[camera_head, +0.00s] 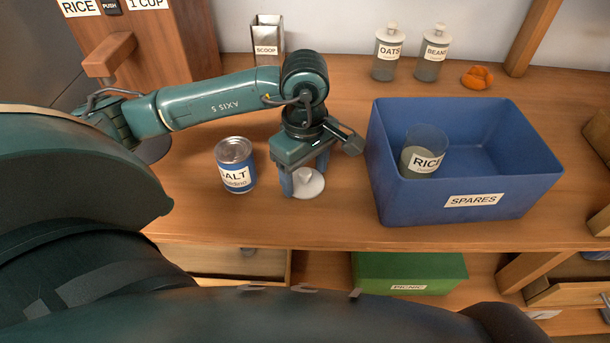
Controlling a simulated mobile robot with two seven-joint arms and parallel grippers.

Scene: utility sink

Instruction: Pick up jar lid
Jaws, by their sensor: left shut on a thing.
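The jar lid (311,187) is a white disc with a small knob on top. It is at the wooden counter between the salt can and the blue bin. My left gripper (304,180) points down over the lid, with its fingers shut on the lid's knob. The lid looks to be at or very near the counter surface; I cannot tell whether there is a gap. Part of the lid is hidden behind the fingers. My right gripper is not in view.
A salt can (236,165) stands left of the gripper. A blue SPARES bin (468,119) holding an open rice jar (423,151) stands close on the right. Oats (387,53) and beans (432,52) jars, an orange object (477,77) and a scoop holder (267,39) stand along the back.

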